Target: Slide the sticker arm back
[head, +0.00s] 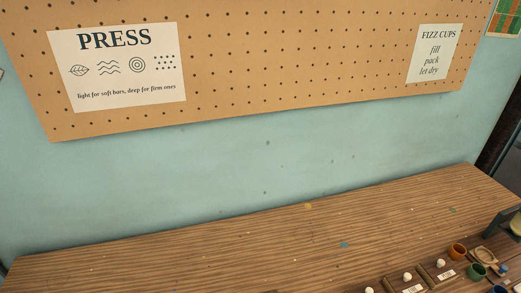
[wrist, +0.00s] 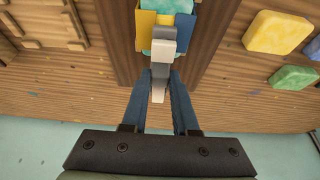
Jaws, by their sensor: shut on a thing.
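In the wrist view my gripper (wrist: 160,80) has its two blue fingers closed on a small grey piece with a pale end, which appears to be the sticker arm (wrist: 163,48). The grey piece runs up between the fingertips toward a teal block (wrist: 170,6) with yellow and blue parts beside it, at the top edge. The fingers hide part of the piece, and the top edge cuts off the block. The head view shows neither my gripper nor the sticker arm.

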